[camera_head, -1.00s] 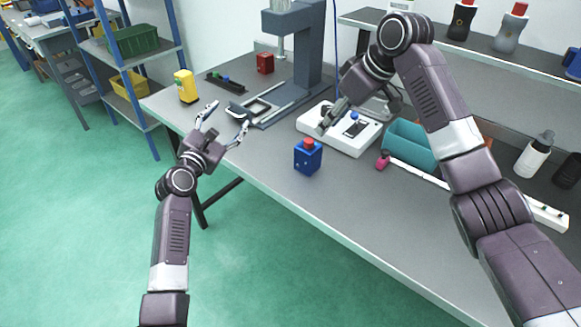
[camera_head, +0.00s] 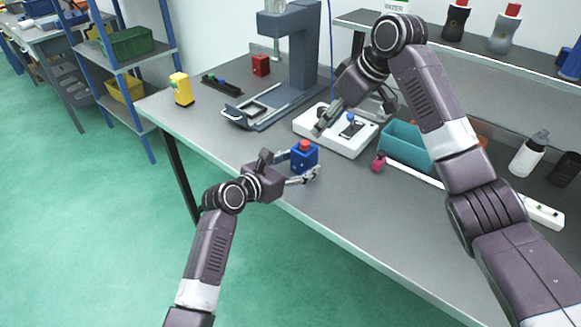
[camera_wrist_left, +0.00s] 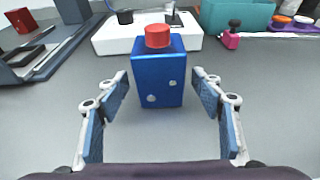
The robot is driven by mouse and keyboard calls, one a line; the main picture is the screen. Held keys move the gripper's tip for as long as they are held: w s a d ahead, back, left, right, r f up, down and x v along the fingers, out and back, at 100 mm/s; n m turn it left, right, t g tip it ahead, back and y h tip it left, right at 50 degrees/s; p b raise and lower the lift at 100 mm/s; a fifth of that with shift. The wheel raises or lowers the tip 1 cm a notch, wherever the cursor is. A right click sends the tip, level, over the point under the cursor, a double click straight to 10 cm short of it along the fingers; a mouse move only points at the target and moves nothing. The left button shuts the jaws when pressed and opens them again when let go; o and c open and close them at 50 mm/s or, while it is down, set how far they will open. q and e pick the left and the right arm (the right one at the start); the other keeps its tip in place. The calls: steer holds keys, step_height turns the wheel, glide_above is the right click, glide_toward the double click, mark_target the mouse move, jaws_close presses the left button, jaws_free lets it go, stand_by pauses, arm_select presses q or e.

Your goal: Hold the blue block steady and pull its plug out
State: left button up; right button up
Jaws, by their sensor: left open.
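The blue block (camera_head: 304,159) stands upright on the grey table near its front edge. Its red plug (camera_head: 305,145) sits in the top. In the left wrist view the block (camera_wrist_left: 158,80) with the red plug (camera_wrist_left: 158,36) stands centred a little beyond the open fingers (camera_wrist_left: 162,98), with gaps on both sides. My right gripper (camera_head: 322,122) hangs above the white device, behind and to the right of the block. Its fingers look close together, but their gap is not clear.
A white device (camera_head: 334,141) with a blue knob stands behind the block. A teal bin (camera_head: 405,146) and a small pink item (camera_head: 379,161) are to the right. A grey press (camera_head: 290,50) and a yellow block (camera_head: 182,88) stand farther back. The table's front right is bare.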

arm_select(q)
steer(key=shift+x, duration=1.35)
